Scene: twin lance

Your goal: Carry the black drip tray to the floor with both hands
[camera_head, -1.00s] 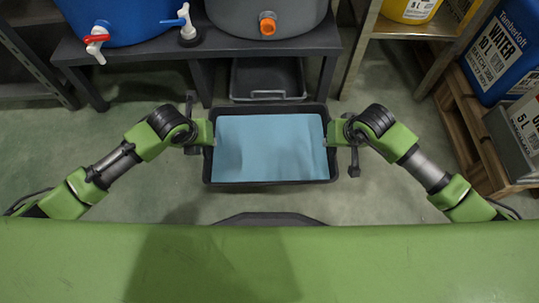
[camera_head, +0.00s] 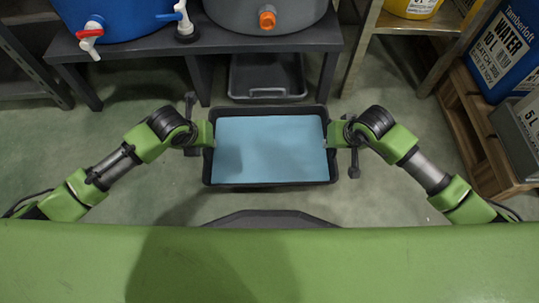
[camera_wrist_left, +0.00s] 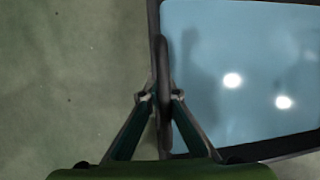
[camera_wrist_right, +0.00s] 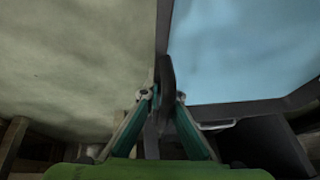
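The black drip tray (camera_head: 270,184) is held level in front of me in the head view, with a flat light-blue surface, like liquid, filling its inside. My left gripper (camera_head: 209,134) is at the middle of its left end. In the left wrist view, the fingers (camera_wrist_left: 160,97) close from both sides on a dark handle at the rim. My right gripper (camera_head: 331,133) is at the opposite end. In the right wrist view, its fingers (camera_wrist_right: 162,95) close on the other dark handle. The tray hides the floor under it, and its height above the floor is hard to tell.
A dark bench (camera_head: 120,67) carries a blue barrel (camera_head: 130,15) and a grey one (camera_head: 225,12), both with taps. Another black tray (camera_head: 267,97) lies under it. A wooden pallet (camera_head: 470,135) with containers stands right. Green floor (camera_head: 400,200) is clear around the held tray.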

